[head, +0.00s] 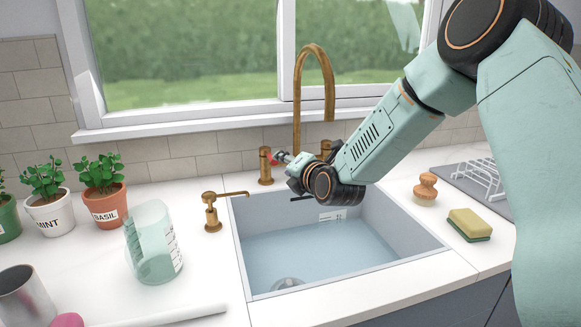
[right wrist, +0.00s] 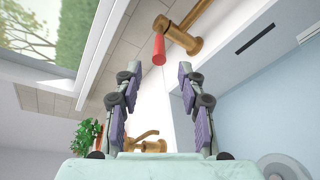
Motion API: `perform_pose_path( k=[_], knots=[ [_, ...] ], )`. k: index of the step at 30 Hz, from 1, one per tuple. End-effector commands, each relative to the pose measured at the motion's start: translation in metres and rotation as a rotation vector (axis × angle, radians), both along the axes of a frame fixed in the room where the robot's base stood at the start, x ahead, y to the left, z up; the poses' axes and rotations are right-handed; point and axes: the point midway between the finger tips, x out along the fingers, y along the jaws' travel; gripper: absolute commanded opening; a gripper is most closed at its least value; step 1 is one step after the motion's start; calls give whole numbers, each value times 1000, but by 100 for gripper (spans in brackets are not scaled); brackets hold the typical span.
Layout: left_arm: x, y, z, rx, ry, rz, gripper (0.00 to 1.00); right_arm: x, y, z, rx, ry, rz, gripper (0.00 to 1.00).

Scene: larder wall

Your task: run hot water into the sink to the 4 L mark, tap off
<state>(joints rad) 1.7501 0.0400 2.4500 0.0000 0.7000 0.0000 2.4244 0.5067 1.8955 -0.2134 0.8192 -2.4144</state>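The grey sink (head: 262,215) holds clear bluish water (head: 310,250). A marked label (head: 332,216) is on its far wall, near the waterline; its figures are too small to read. The brass tap (head: 297,90) arches over the sink; its spout end is partly hidden by my right arm, and I cannot tell whether water runs. The left tap handle (head: 265,165) has a red tip, which shows in the right wrist view (right wrist: 159,48). My right gripper (head: 284,158) is open beside it; in the wrist view its fingers (right wrist: 159,72) are apart, the red tip just beyond them. My left gripper is out of view.
A brass dispenser (head: 212,212) stands at the sink's left rim, near a clear measuring jug (head: 152,245). Basil (head: 103,205) and mint (head: 50,212) pots stand left. A sponge (head: 470,224), brush (head: 426,188) and drying rack (head: 478,180) are right. A metal cup (head: 22,297) is front left.

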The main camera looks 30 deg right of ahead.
Motion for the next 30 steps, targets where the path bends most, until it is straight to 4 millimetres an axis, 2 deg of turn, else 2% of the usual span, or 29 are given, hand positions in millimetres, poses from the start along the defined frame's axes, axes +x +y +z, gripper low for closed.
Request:
perform_pose_path(
  k=[3, 8, 30],
  knots=[
    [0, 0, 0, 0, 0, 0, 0, -12, 0, 3, 3, -1, -3, 40],
    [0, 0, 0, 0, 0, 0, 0, -18, 2, 4, 1, 0, 0, 40],
    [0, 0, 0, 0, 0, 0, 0, -20, 2, 4, 0, -1, -1, 40]
  ],
)
